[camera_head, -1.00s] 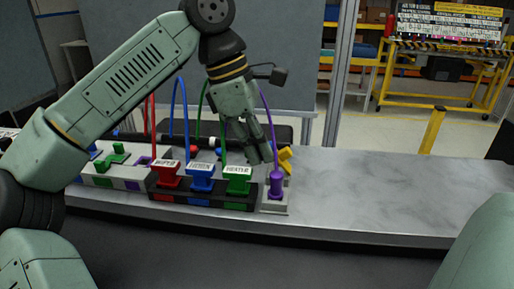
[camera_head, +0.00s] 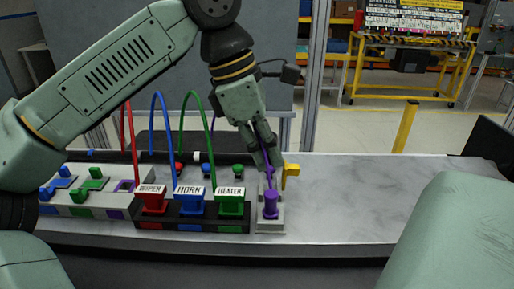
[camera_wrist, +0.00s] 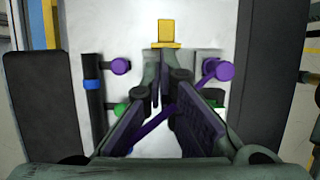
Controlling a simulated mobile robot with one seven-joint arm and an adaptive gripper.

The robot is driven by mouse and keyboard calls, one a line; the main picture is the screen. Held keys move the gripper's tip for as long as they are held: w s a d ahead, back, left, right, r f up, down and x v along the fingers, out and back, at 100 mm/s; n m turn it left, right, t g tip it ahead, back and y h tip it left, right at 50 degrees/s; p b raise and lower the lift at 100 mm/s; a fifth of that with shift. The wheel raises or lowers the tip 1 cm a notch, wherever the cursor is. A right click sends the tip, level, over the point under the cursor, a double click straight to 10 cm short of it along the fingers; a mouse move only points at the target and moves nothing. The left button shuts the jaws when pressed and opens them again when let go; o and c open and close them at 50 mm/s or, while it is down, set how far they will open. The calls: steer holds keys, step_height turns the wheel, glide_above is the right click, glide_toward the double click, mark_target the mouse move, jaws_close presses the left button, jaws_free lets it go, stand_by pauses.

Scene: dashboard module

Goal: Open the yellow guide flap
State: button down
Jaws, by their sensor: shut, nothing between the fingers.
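The yellow guide flap (camera_head: 291,171) stands at the right end of the module, behind and right of the purple plug (camera_head: 270,207). In the wrist view the flap (camera_wrist: 166,32) is at top centre, just beyond my fingertips. My gripper (camera_head: 270,161) is shut and empty, pointing down just left of the flap; I cannot tell whether it touches it. My gripper (camera_wrist: 165,82) also shows in the wrist view. The purple cable (camera_wrist: 160,128) runs diagonally beneath the fingers. The flap's lower part is partly hidden.
Red WIPER (camera_head: 151,201), blue HORN (camera_head: 189,203) and green HEATER (camera_head: 230,203) plugs stand in a row left of the purple one, with looping cables above. The grey table (camera_head: 350,195) is clear on the right. A yellow post (camera_head: 406,127) stands behind it.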

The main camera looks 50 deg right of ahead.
steer(key=shift+s+d+r, duration=0.2)
steer(key=shift+s+d, duration=0.1)
steer(key=shift+s, duration=0.1)
steer(key=shift+d, duration=0.1)
steer(key=shift+r+p, duration=0.15)
steer(key=shift+p, duration=0.25)
steer(key=shift+r+p, duration=0.6)
steer(key=shift+r, duration=0.1)
